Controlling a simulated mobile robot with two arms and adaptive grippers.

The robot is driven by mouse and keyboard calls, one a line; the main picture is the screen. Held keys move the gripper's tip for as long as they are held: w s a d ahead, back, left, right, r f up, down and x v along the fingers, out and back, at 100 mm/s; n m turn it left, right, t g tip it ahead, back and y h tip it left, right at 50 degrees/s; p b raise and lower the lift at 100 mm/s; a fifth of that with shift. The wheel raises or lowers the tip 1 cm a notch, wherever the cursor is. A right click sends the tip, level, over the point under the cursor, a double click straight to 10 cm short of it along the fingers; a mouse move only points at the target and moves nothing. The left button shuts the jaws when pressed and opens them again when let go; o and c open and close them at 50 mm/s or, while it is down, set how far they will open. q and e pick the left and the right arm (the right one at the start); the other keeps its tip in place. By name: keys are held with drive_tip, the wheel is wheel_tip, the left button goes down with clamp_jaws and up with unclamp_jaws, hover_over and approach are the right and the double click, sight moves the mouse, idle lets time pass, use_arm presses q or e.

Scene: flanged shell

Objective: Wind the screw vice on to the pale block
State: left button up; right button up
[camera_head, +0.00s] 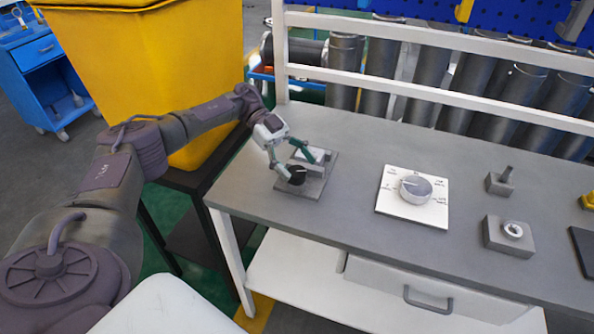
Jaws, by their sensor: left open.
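The screw vice (325,172) is a grey plate with raised parts near the left end of the grey workbench. Its black round knob (297,176) faces the bench's front. A pale block (317,154) sits on the vice behind the knob; whether a jaw touches it is too small to tell. Whether a finger touches the knob cannot be told. My right gripper is not in view.
A white plate with a large silver dial (416,189) lies right of the vice. Further right are a small grey block with a peg (500,181) and a grey block with a ring (510,234). A white rail (440,95) runs along the back. Bench between vice and dial is clear.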

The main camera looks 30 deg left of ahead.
sight(297, 171)
use_arm(q)
wheel_tip(297, 171, up, 7)
drive_tip(key=shift+r, duration=0.15)
idle(0.6)
